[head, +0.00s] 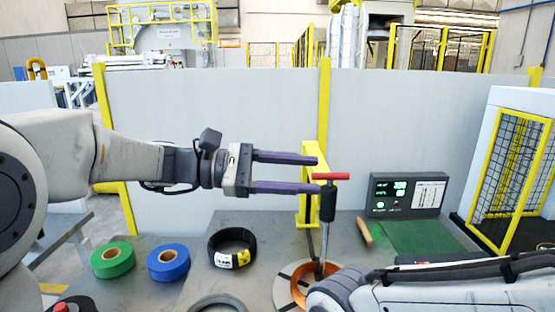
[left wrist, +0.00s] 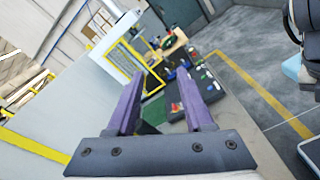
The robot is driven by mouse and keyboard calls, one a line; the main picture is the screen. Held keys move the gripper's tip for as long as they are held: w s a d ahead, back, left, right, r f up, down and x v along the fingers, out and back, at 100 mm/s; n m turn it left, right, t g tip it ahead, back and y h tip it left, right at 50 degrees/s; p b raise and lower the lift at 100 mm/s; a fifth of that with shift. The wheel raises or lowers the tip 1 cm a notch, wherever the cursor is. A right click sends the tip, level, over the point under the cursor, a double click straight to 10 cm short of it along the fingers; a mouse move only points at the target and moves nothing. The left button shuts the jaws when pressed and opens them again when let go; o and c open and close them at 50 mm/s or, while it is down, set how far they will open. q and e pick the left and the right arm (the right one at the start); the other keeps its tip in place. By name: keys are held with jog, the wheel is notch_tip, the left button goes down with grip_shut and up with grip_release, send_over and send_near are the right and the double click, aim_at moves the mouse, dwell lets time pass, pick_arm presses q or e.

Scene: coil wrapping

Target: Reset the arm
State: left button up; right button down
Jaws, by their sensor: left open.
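My left gripper (head: 318,174) extends level from the left in the head view, with its two purple fingers apart and nothing between them. It hangs in the air above the table, with its fingertips near the red-topped post (head: 328,200); I cannot tell whether they touch. The open fingers also show in the left wrist view (left wrist: 158,88), with free space between them. My right arm (head: 420,290) lies low across the bottom right of the head view. Its gripper cannot be made out. An orange coil (head: 297,290) sits on the round plate at the post's foot, partly hidden by my right arm.
A green tape roll (head: 112,260), a blue tape roll (head: 168,263) and a black labelled coil (head: 232,248) lie on the grey table. A display panel (head: 407,194), green mat (head: 424,236) and wooden-handled tool (head: 364,231) are at right. A grey partition (head: 215,110) stands behind.

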pick_arm(q)
jog(key=s+a+f+y, duration=0.1)
jog(key=a+f+y, duration=0.15)
jog(key=f, duration=0.45)
jog(key=s+a+f+y, duration=0.1)
jog(key=f+y, duration=0.2)
jog(key=f, duration=0.4)
jog(key=s+a+f+m+t+y, duration=0.1)
jog(key=s+a+f+m+y, duration=0.2)
jog(key=a+f+m+y, duration=0.45)
jog(key=s+a+f+m+t+y, duration=0.1)
jog(key=s+a+f+m+y, duration=0.25)
jog(key=a+f, duration=0.75)
jog(key=s+d+r+m+g+b, duration=0.1)
jog(key=s+d+r+m+g, duration=0.1)
jog(key=s+d+r+m, duration=0.2)
jog(key=s+d+m, duration=0.3)
jog(key=s+d, duration=0.5)
jog(key=d, duration=0.1)
jog(key=shift+s+d+r+m, duration=0.15)
jog(key=shift+s+r+m, duration=0.05)
jog(key=shift+s+m, duration=0.1)
jog(key=shift+w, duration=0.1)
